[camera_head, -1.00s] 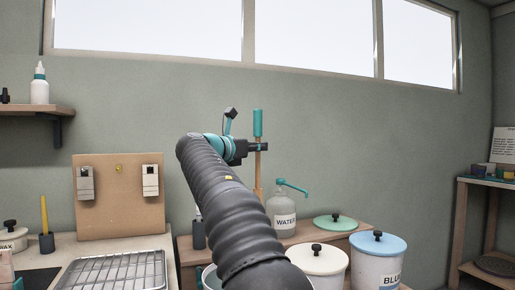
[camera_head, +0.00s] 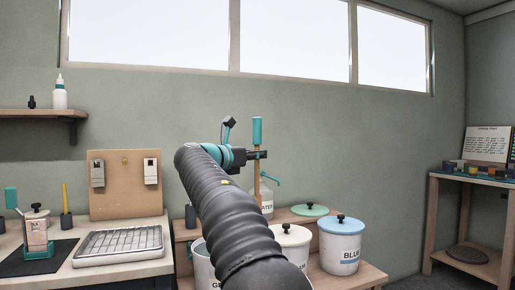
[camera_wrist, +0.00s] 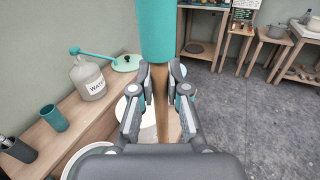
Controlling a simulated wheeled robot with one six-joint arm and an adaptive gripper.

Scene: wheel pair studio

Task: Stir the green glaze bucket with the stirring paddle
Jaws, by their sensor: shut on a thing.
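The stirring paddle (camera_head: 257,132) has a teal handle and a wooden shaft. My gripper (camera_head: 262,154) is shut on the shaft just below the handle and holds the paddle upright; the wrist view also shows the grip (camera_wrist: 160,78). The paddle's lower end is hidden behind my arm in the head view and by my gripper in the wrist view. The glaze bucket with a label starting "G" (camera_head: 202,268) is open and partly hidden behind my arm. Its rim shows at the lower left of the wrist view (camera_wrist: 72,162). A green lid (camera_head: 310,210) lies on the bench behind the buckets.
A white-lidded bucket (camera_head: 293,236) and a blue-lidded bucket (camera_head: 343,245) stand right of the open one. A water jug (camera_head: 266,203) stands behind. A wire rack (camera_head: 120,242) lies on the left table. Open floor (camera_wrist: 240,125) shows right of the bench in the wrist view.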

